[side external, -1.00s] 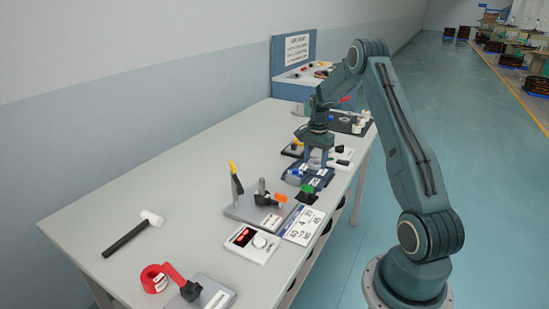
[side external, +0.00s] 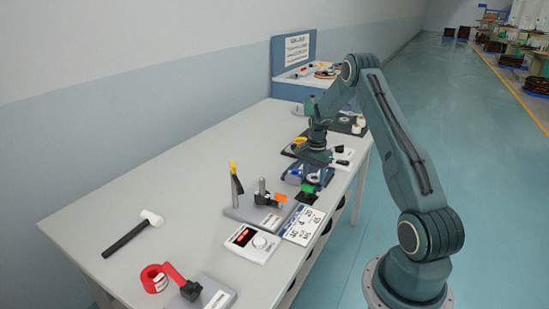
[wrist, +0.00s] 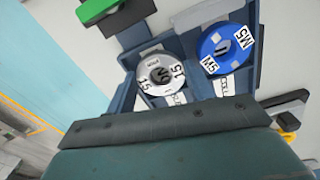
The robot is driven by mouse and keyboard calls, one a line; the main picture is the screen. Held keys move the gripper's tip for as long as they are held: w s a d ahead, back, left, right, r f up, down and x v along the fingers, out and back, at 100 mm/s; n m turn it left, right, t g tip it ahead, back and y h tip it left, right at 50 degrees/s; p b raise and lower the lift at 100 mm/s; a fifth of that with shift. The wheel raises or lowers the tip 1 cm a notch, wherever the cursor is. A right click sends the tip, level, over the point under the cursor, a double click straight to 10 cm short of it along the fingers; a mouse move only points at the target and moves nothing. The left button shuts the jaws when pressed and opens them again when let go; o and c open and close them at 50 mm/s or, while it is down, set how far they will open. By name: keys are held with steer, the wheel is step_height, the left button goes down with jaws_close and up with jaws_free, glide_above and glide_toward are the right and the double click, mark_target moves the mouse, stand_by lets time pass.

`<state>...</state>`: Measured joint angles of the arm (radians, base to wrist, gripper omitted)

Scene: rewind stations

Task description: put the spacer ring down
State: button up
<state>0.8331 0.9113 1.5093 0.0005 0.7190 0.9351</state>
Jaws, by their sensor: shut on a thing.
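My gripper (side external: 317,158) hangs low over a blue rack at the far part of the bench. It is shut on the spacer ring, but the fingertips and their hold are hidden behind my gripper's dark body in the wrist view. A grey ring marked 15 (wrist: 146,69) shows just beyond that body, flat over the left bay of the blue rack (wrist: 122,102). I cannot tell whether this is the ring in my jaws. A blue ring marked M5 (wrist: 211,42) lies in the bay to its right.
A green-topped block (side external: 307,188) stands at the rack's near side. A grey fixture (side external: 246,211) with upright posts, a white dial box (side external: 244,239) and a label card (side external: 300,228) are nearer. The bench's left middle is clear.

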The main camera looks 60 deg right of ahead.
steer(key=shift+s+a+f, duration=0.1)
steer(key=shift+a+f, duration=0.05)
steer(key=shift+f, duration=0.85)
steer(key=o, duration=0.9)
steer(key=shift+o, duration=0.3)
steer(key=shift+r, duration=0.15)
steer(key=shift+o, duration=0.2)
steer(key=shift+r, duration=0.5)
step_height(320, 180, up, 12)
steer(key=shift+r, duration=0.1)
